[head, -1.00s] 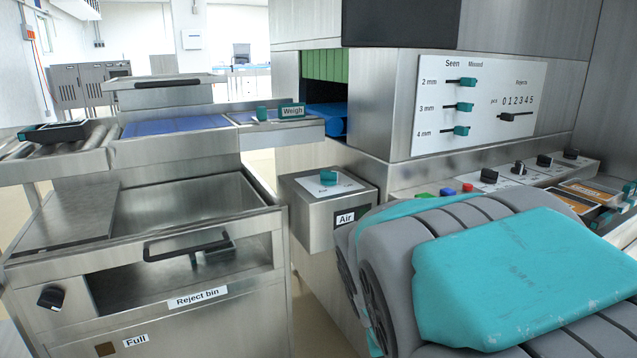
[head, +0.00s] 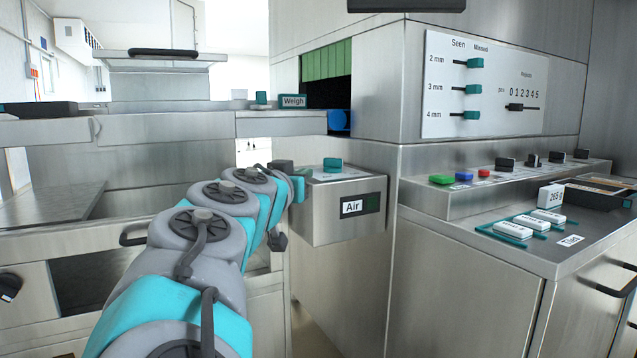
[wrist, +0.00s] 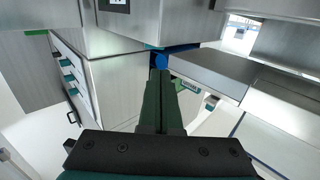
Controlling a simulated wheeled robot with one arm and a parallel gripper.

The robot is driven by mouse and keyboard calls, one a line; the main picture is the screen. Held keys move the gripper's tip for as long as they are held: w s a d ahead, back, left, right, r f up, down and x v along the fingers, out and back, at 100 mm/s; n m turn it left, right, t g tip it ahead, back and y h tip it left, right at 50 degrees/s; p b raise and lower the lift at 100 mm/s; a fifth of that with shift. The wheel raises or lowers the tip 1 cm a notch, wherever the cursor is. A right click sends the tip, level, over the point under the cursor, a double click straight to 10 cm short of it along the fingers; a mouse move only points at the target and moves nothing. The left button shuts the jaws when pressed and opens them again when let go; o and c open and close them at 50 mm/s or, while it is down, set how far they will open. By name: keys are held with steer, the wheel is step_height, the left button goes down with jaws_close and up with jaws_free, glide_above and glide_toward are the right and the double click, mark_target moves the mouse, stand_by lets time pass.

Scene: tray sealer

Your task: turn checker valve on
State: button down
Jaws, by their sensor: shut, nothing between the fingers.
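A steel box labelled "Air" (head: 343,228) juts out at the middle of the head view. A teal knob (head: 332,165) sits on its sloped top; its printed markings are too small to read. A dark panel is beside the label on the front. My arm reaches from the lower left, its end by the box's left side, left of the knob and seemingly apart from it. The fingertips are hard to make out there. In the wrist view my gripper (wrist: 159,76) is shut and empty, its dark fingers together, pointing toward a blue round thing (wrist: 160,63) beyond.
The steel cabinet right of the box carries a panel with teal sliders (head: 473,89) and a ledge of coloured buttons and black knobs. A small teal rack (head: 514,235) with white blocks is on the right counter. A "Weigh" sign (head: 293,101) stands behind the box.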

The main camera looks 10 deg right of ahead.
mark_target(325, 160)
steer(key=p+x, duration=0.7)
steer(key=x, duration=0.7)
steer(key=shift+a+r, duration=0.1)
steer(key=shift+r, duration=0.05)
steer(key=shift+h+b, duration=0.3)
steer(key=shift+b, duration=0.15)
steer(key=shift+w+a+m, duration=0.1)
steer(key=shift+a+m, duration=0.05)
steer(key=shift+m, duration=0.15)
